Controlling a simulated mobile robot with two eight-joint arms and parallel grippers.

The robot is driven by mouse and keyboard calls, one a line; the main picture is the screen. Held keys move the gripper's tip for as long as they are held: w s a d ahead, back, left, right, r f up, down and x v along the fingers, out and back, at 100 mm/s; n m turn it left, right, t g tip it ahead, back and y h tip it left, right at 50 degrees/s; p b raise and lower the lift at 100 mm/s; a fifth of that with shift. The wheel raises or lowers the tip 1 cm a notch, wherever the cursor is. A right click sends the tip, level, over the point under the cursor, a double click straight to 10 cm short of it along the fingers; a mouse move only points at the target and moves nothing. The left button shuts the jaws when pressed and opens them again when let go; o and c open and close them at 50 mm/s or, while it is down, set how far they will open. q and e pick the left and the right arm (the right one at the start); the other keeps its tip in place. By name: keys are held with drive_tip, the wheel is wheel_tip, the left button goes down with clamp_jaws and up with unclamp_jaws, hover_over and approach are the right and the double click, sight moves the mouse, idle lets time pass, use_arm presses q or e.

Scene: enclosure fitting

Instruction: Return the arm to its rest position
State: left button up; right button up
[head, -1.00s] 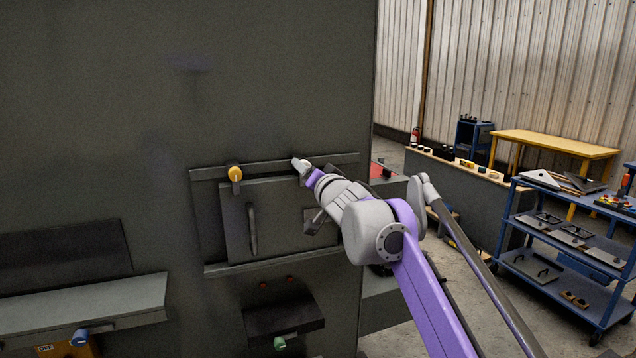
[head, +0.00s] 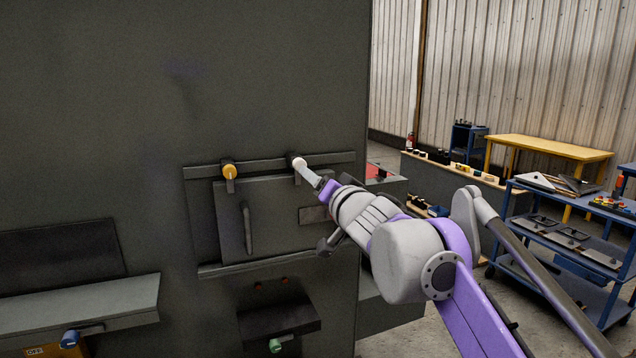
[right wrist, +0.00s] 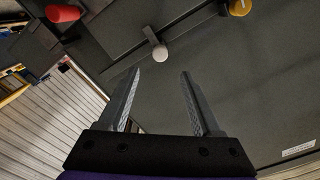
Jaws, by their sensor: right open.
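My right arm comes in from the right in the head view. Its gripper (head: 314,178) is just right of and below a white-tipped knob (head: 299,163) on the dark enclosure (head: 110,100). In the right wrist view the two fingers of my right gripper (right wrist: 160,76) are apart with nothing between them. The white knob (right wrist: 160,53) is beyond the fingertips, clear of both. My left gripper is in neither view.
A yellow knob (head: 229,171) sits left of the white one, above a panel door with a vertical handle (head: 248,230). Blue (head: 70,338) and green (head: 275,345) knobs are lower. A blue cart (head: 570,255) and yellow table (head: 548,147) stand right, with open floor between.

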drive_tip(key=s+d+f+g+h+p, duration=0.25)
drive_tip(key=s+d+f+h, duration=0.35)
drive_tip(key=d+f, duration=0.4)
drive_tip(key=s+d+f+n+g+p, duration=0.1)
drive_tip(key=s+f+g, duration=0.8)
drive_tip(key=s+f, duration=2.2)
wheel_tip(320, 180, down, 2)
drive_tip(key=d+n, duration=0.2)
drive_tip(key=shift+s+d+n, duration=0.2)
drive_tip(key=shift+n, duration=0.2)
